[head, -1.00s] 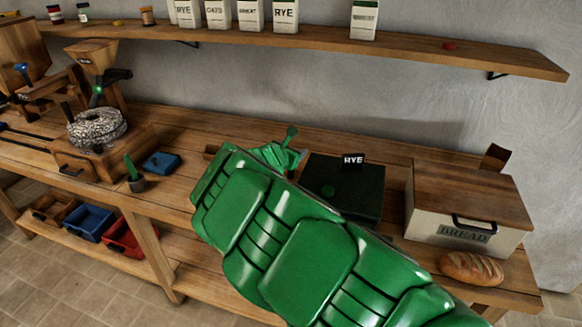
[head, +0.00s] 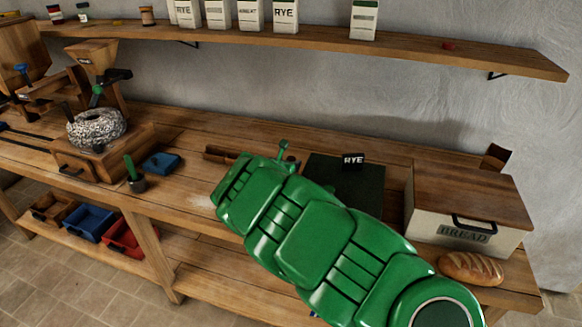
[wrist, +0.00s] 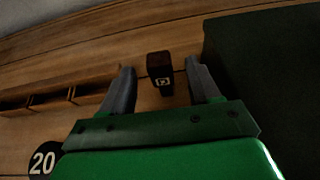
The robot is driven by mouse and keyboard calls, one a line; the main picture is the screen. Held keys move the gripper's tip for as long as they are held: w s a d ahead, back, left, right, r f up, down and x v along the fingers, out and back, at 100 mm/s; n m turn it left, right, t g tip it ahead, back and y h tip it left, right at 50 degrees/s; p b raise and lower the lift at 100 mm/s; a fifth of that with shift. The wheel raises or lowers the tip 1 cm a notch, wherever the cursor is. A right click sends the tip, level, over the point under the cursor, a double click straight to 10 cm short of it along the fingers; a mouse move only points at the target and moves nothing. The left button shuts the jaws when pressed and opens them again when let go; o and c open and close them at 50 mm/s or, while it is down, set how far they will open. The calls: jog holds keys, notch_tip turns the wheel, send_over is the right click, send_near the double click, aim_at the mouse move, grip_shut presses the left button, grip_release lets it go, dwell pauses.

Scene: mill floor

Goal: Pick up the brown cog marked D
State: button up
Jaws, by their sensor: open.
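The brown cog (wrist: 160,70) is a small dark brown block with a pale square mark, which looks like a D, on its near face. In the wrist view it stands on the wooden bench between and a little beyond the fingers of my gripper (wrist: 159,68). My gripper is open, one grey finger on each side of the cog, with gaps showing between. In the head view my green arm hides the cog and the gripper fingers.
A dark green box (wrist: 265,75) stands close on the right in the wrist view; it also shows in the head view (head: 345,188) with a RYE card (head: 353,159). A compartmented wooden tray (wrist: 75,96) and a black disc marked 20 (wrist: 42,160) lie left.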

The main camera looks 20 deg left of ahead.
aim_at(290, 159)
jog(key=shift+x, duration=1.65)
jog(key=c, duration=1)
jog(key=shift+c, duration=0.2)
jog(key=shift+r, duration=0.15)
jog(key=shift+r, duration=0.2)
notch_tip(290, 159, up, 3)
jog(key=shift+s, duration=0.15)
jog(key=s+d+r, duration=0.6)
jog(key=s+r, duration=0.3)
jog(key=s, duration=0.3)
jog(key=shift+d+r, duration=0.25)
